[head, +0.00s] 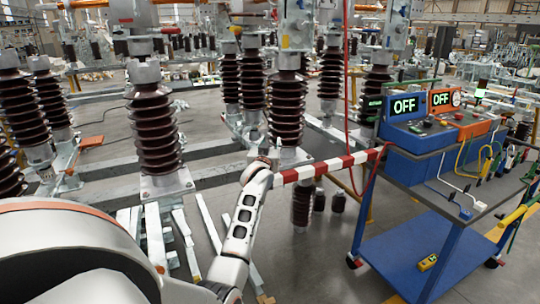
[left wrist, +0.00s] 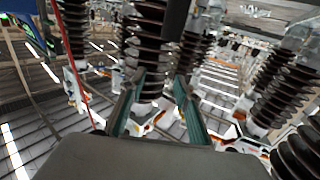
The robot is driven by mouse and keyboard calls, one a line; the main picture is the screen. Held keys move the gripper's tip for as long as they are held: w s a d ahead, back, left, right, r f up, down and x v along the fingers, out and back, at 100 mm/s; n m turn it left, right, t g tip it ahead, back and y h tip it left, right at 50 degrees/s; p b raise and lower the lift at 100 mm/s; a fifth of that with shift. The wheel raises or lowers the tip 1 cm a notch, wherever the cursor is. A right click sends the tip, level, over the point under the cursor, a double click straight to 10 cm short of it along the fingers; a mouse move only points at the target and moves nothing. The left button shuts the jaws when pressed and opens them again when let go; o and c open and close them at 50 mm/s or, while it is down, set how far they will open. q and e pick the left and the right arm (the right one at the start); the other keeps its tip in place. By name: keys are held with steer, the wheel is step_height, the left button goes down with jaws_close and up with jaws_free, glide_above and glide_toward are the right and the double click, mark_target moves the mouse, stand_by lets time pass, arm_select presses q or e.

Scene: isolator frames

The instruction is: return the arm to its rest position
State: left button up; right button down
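My left arm (head: 240,225) reaches in from the lower left of the head view, a white link with dark oval openings. Its wrist end (head: 258,170) is in front of the brown ribbed insulators, close to the left end of a red-and-white striped bar; I cannot tell whether they touch. The fingers are hard to make out there. In the left wrist view, my left gripper (left wrist: 157,82) shows two green-grey fingers spread apart, with nothing held between them. Insulators stand beyond the fingers. My right gripper is in neither view.
Brown ribbed insulators (head: 153,130) stand left and centre. The striped bar (head: 330,166) runs toward a blue cart (head: 400,216) at right, which carries two boxes reading OFF and cables. A red cable (head: 345,80) hangs nearby. Metal bars (head: 155,240) lie low beside my arm.

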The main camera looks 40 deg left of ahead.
arm_select(q)
steer(key=shift+r, duration=0.8)
steer(key=s+d+f+m+g+h, duration=0.35)
steer(key=s+d+f+m, duration=0.55)
steer(key=s+d+f, duration=0.9)
steer(key=s+d+f+m+g+h, duration=0.1)
steer(key=s+d+f+m+g, duration=0.25)
steer(key=s, duration=0.75)
steer(key=s+d+f+m+g+h, duration=0.15)
steer(key=s+d+f, duration=0.35)
steer(key=s, duration=0.6)
steer(key=d+f+n+t+h, duration=0.1)
steer(key=d+f+t+h, duration=0.1)
steer(key=d+f, duration=0.4)
steer(key=w+d+f+n+t+h, duration=0.1)
steer(key=d+f+t+h, duration=0.1)
steer(key=d+f+h, duration=0.2)
steer(key=d+f, duration=0.3)
steer(key=d, duration=0.3)
steer(key=shift+w+d+n+h, duration=0.25)
steer(key=shift+d+n+h, duration=0.15)
steer(key=shift+r, duration=0.1)
steer(key=shift+c, duration=0.8)
